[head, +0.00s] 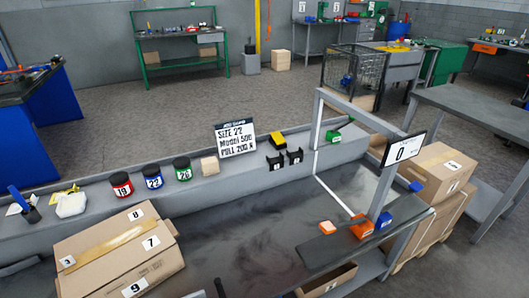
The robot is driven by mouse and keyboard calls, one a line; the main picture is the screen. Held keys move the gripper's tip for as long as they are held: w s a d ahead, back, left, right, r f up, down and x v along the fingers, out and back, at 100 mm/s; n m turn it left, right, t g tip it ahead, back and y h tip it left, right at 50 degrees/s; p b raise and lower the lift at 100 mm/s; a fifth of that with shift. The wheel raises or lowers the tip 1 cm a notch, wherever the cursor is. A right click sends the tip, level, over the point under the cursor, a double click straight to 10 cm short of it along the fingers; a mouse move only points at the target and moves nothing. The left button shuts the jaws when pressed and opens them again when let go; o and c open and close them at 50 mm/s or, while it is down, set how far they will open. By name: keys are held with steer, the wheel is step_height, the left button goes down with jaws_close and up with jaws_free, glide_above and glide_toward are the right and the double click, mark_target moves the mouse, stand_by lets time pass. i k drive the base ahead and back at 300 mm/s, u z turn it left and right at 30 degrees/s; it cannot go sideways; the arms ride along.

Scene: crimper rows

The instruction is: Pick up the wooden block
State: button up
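The wooden block (209,165) is a small pale tan cube in the head view. It sits on the raised grey ledge (205,192) at the back of the workbench. It stands just right of the black jar with the green label 20 (183,168) and left of the white sign reading Size 22 (236,139). The block is uncovered and nothing holds it. My gripper is not clearly visible in this view. A small dark shape (220,289) shows at the bottom edge, and I cannot tell what it is.
Jars labelled 19 (121,185) and 22 (153,177) stand farther left on the ledge. Black holders (294,157) stand right of the sign. A large cardboard box (120,255) fills the front left. The dark bench top (250,235) is clear in the middle. A grey frame (390,175) stands right.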

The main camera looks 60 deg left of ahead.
mark_target(209, 165)
steer(key=z, duration=0.2)
steer(key=i, duration=0.4)
steer(key=u, duration=3.15)
steer(key=i, duration=0.95)
steer(key=z, duration=0.15)
steer(key=k, duration=0.85)
steer(key=u, duration=0.05)
